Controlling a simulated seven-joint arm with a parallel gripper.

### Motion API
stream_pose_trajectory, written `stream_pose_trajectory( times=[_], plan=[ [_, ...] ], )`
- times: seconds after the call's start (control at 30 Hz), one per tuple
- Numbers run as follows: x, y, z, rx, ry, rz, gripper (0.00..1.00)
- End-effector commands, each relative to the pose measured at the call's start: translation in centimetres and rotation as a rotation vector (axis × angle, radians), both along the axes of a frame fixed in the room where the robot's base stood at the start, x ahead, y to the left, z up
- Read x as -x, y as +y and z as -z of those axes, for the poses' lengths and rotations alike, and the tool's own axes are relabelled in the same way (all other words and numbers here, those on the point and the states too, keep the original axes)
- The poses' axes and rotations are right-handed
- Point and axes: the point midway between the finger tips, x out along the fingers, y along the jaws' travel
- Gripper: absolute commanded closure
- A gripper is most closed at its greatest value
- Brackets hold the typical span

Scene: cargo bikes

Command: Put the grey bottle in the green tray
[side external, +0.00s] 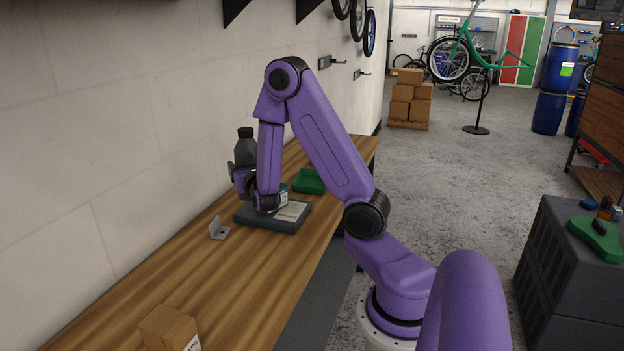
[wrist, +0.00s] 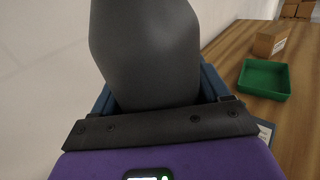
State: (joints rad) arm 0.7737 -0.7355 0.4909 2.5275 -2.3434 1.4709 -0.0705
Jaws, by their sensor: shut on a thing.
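The grey bottle (side external: 245,150) with a black cap stands upright in the side view, at the wall side of the wooden bench. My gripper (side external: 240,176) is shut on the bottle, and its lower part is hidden. In the wrist view the bottle (wrist: 145,50) fills the upper middle and its top is cut off; my gripper (wrist: 160,105) is around it. The green tray (side external: 309,181) lies farther along the bench, to the right of my gripper in the side view. In the wrist view the green tray (wrist: 251,86) is at the right and looks empty.
A grey-blue tray (side external: 242,215) with pale flat items lies below my wrist. A metal bracket (side external: 219,229) stands left of it. A cardboard box (side external: 168,328) is at the near end; another box (wrist: 270,40) stands behind the green tray. The wall runs along the bench's left.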

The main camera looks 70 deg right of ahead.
Motion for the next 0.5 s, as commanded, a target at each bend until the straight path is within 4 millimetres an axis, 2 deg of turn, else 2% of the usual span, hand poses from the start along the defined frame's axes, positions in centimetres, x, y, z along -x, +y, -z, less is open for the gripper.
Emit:
stream_pose_trajectory(
  times=[0.03,0.2,0.4,0.5],
  plan=[
    [0.8,-2.1,-0.3,0.004,-0.007,0.049,0.83],
    [3.9,-8.0,-0.8,0.007,-0.007,0.188,0.83],
    [8.5,-14.1,-1.5,0.015,-0.004,0.344,0.83],
    [10.7,-16.4,-1.7,0.017,-0.001,0.409,0.83]
  ],
)
